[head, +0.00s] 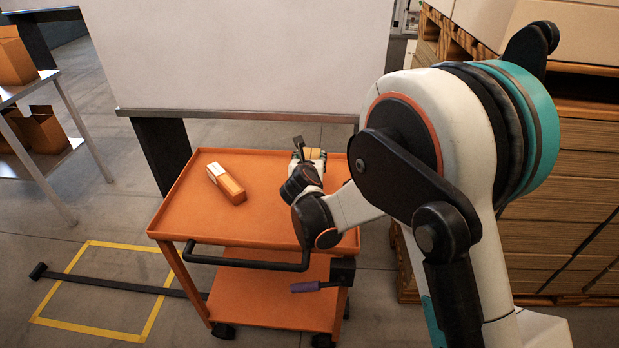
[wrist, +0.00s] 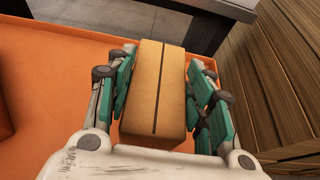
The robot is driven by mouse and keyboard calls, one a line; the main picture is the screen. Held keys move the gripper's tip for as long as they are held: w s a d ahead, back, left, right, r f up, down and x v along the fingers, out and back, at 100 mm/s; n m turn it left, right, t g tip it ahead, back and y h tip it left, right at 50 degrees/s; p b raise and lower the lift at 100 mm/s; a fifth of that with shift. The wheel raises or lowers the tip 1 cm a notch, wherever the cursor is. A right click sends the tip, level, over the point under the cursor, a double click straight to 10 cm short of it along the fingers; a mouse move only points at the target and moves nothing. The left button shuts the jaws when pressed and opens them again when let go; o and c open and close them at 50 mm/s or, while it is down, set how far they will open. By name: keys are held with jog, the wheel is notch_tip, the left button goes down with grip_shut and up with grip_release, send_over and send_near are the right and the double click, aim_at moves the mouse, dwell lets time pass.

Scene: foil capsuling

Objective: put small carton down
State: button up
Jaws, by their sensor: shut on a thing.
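The small carton (wrist: 157,95) is an orange-brown box with a dark stripe along its top. In the wrist view it sits between the green-padded fingers of my gripper (wrist: 160,100), which is shut on it. In the head view my gripper (head: 308,160) is over the far right part of the orange cart's top tray (head: 265,165), and the small carton (head: 313,154) shows just beyond it, partly hidden. I cannot tell whether the carton touches the tray.
Another box (head: 226,184), orange with a white part, lies on the tray's left. The tray has a raised rim; its middle is clear. A white panel (head: 245,55) stands behind the cart. Stacked boards (head: 565,190) stand at right. A shelf (head: 40,85) with cartons is at left.

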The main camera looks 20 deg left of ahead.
jog(key=shift+f+b, duration=0.9)
jog(key=shift+f, duration=1.5)
jog(key=shift+r, duration=0.1)
jog(key=o, duration=1.2)
jog(key=shift+s, duration=0.1)
jog(key=p+v, duration=0.3)
jog(key=v, duration=0.9)
jog(key=shift+p, duration=0.3)
jog(key=shift+d, duration=0.1)
